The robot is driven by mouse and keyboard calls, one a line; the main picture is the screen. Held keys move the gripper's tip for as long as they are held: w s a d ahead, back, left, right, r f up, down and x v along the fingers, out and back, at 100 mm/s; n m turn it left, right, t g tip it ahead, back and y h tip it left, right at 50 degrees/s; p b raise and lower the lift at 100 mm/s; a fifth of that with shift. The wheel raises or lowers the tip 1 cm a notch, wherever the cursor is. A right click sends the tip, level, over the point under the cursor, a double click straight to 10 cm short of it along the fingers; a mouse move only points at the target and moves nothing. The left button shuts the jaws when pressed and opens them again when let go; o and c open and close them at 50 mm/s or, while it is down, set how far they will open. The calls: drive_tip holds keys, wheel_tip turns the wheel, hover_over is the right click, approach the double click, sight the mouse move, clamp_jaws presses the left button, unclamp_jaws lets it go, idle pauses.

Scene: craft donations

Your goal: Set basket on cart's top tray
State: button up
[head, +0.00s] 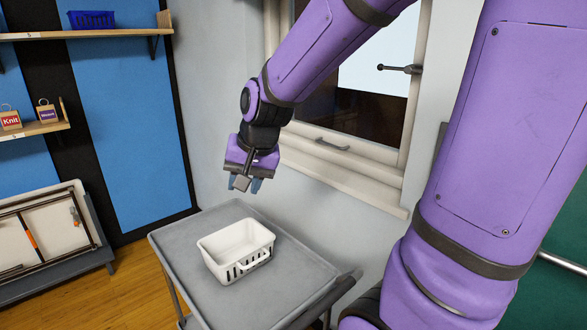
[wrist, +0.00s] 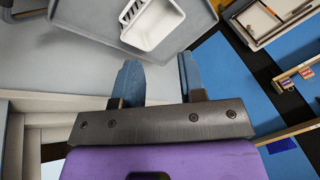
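A white basket (head: 237,250) with slotted sides sits upright on the grey top tray of the cart (head: 191,260). It rests near the middle of the tray. My gripper (head: 243,185) is above the tray, up and slightly behind the basket, apart from it. In the wrist view the two blue fingers of my gripper (wrist: 160,75) are spread with nothing between them. The basket (wrist: 152,22) shows beyond the fingertips, with part of it cut off at the top edge, and the tray (wrist: 197,22) lies under it.
A window (head: 345,150) with a sill is close behind my arm. Wall shelves (head: 90,35) at left hold a blue basket (head: 92,19) and small bags (head: 47,112). A cream board (head: 42,235) leans low at the left. Wooden floor (head: 130,290) is clear left of the cart.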

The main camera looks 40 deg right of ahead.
drive_tip(key=s+r+n, duration=0.3)
drive_tip(key=s+r, duration=0.1)
drive_tip(key=s, duration=0.4)
drive_tip(key=s+a+r+n+t+h, duration=0.1)
drive_tip(key=s+r+n, duration=0.2)
drive_tip(key=s, duration=0.5)
drive_tip(key=shift+r+n, duration=0.4)
drive_tip(key=shift+r, duration=0.3)
drive_tip(key=shift+w, duration=0.1)
